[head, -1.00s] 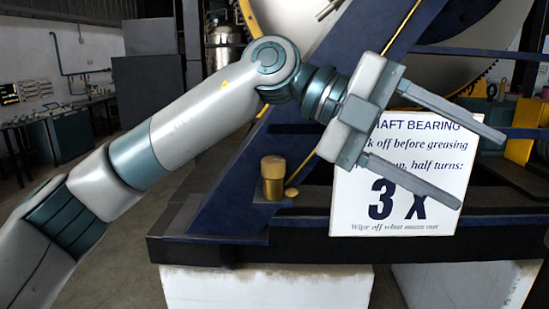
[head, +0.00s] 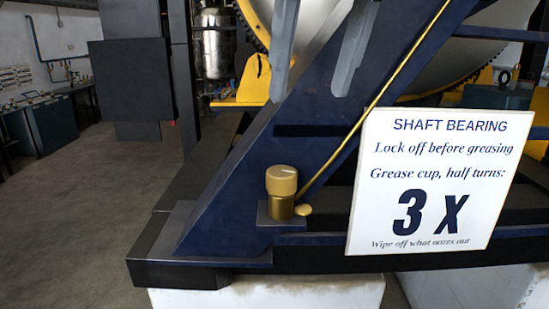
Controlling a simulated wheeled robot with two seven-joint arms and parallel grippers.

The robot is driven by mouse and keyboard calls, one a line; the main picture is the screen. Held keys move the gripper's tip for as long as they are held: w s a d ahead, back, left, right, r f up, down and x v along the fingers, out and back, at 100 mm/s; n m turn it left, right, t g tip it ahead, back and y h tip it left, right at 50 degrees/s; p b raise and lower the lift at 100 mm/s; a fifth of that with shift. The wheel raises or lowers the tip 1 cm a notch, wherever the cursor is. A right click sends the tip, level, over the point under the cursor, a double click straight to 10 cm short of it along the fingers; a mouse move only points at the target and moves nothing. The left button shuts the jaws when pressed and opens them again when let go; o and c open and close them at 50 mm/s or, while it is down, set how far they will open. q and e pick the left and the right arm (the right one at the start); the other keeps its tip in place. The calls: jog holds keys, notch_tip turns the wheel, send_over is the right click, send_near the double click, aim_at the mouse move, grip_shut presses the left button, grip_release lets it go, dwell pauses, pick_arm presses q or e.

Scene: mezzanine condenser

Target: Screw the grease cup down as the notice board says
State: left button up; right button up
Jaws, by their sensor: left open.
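The grease cup (head: 281,206) is an upright brass cylinder with a wider tan cap, standing on a small dark plate at the foot of the blue slanted frame. The white notice board (head: 430,180) reads "SHAFT BEARING", "Lock off before greasing", "Grease cup, half turns: 3 X" and "Wipe off what oozes out". My left gripper (head: 311,95) hangs at the top of the view with its two grey fingers apart and pointing down, nothing between them. In the picture its tips are above the cup, clear of it. My right gripper is out of view.
A thin brass pipe (head: 380,98) slants up right from a small brass disc (head: 303,210) beside the cup. The blue frame (head: 235,190) rises behind the cup. A pale block (head: 270,293) supports the base. The floor at left is open.

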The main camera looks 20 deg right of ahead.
pick_arm(q)
jog(key=p, duration=0.6)
send_near(283, 172)
jog(key=x, duration=0.8)
jog(key=shift+x, duration=0.8)
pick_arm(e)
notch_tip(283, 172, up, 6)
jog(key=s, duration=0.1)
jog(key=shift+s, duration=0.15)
pick_arm(q)
jog(key=c, duration=1.1)
jog(key=shift+o, duration=0.2)
